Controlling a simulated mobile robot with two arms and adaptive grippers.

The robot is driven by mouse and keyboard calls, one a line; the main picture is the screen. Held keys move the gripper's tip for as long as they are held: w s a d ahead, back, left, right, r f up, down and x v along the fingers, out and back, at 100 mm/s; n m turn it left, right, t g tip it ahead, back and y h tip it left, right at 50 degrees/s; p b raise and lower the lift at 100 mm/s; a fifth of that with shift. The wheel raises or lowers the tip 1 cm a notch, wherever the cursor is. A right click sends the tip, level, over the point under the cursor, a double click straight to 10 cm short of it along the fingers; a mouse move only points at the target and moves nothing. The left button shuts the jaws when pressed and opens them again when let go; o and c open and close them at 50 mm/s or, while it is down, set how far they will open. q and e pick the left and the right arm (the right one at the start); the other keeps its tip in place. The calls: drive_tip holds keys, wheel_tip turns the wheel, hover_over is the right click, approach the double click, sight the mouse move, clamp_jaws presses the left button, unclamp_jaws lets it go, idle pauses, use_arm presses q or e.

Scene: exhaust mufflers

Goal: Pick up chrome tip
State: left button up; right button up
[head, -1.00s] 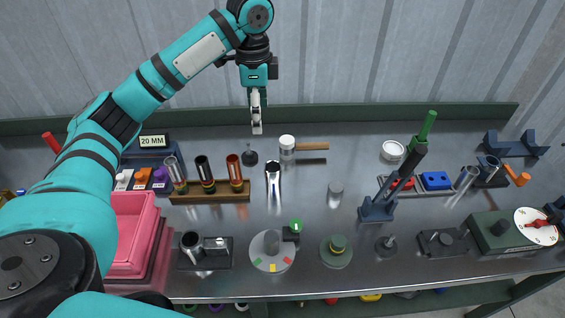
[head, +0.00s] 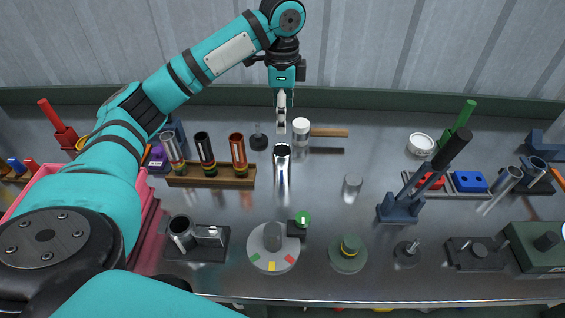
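A shiny chrome tube, which looks like the chrome tip (head: 282,168), stands upright and open-topped on the steel bench near the middle of the head view. Another chrome tube (head: 172,150) leans in a wooden rack to its left, beside a black and a copper-red one. My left gripper (head: 281,128) points down just above and behind the standing chrome tip in the picture, apart from it. Its fingers are seen nearly edge-on, so their opening is unclear, and nothing shows between them. My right gripper is not in view.
The wooden rack (head: 210,178) is left of the tip. A white-headed mallet (head: 301,132) lies close behind it, and a small metal cylinder (head: 352,187) stands to its right. A grey dial disc (head: 273,258) is in front. My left arm covers part of a pink bin (head: 143,222).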

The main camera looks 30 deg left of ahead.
sight(282, 149)
use_arm(q)
wheel_tip(282, 149, down, 10)
drive_tip(key=shift+r+p, duration=0.1)
drive_tip(key=shift+p, duration=0.55)
drive_tip(key=shift+f, duration=0.3)
drive_tip(key=shift+s+f+p, duration=0.2)
drive_tip(key=shift+f+p, duration=0.5)
drive_tip(key=shift+f, duration=2.05)
drive_tip(key=shift+d, duration=0.1)
drive_tip(key=shift+c, duration=0.3)
drive_tip(key=c, duration=1.1)
